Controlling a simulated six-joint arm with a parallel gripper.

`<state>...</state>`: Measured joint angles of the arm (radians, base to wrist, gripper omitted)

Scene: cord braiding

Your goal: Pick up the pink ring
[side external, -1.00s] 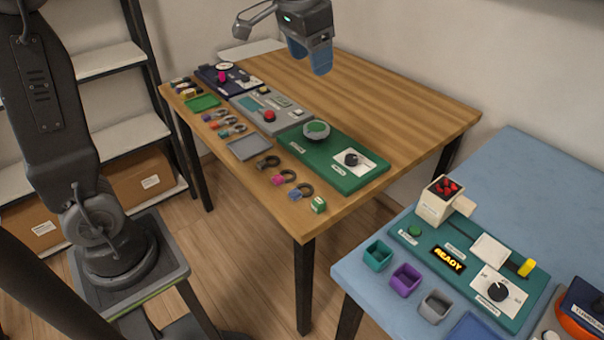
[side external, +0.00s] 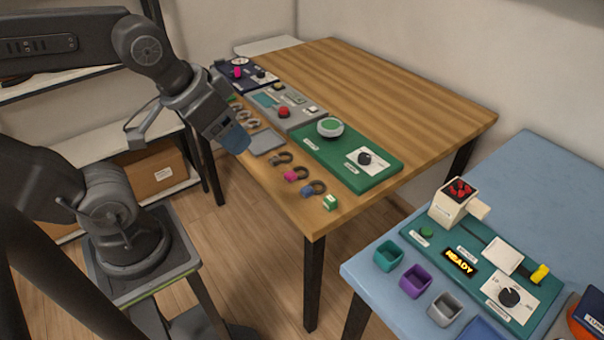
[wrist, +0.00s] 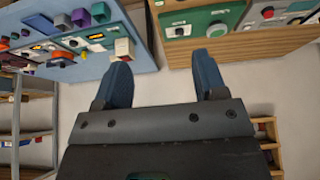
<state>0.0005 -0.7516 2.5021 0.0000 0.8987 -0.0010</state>
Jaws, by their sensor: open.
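The pink ring (side external: 296,174) is a dark ring with a pink block on its left side. It lies flat near the front edge of the wooden table (side external: 400,92), in front of the green panel. My gripper (side external: 236,139) has blue fingers and hangs above the table's left front edge, up and left of the pink ring and apart from it. In the wrist view my gripper (wrist: 164,78) is open, with nothing between its fingers. I cannot make out the pink ring in the wrist view.
Beside the pink ring lie a dark ring (side external: 280,158), a ring with a blue block (side external: 314,189) and a small green-and-white block (side external: 330,202). Behind stands the green panel (side external: 350,155) with a round green button. A second, blue table (side external: 545,175) stands at the right.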

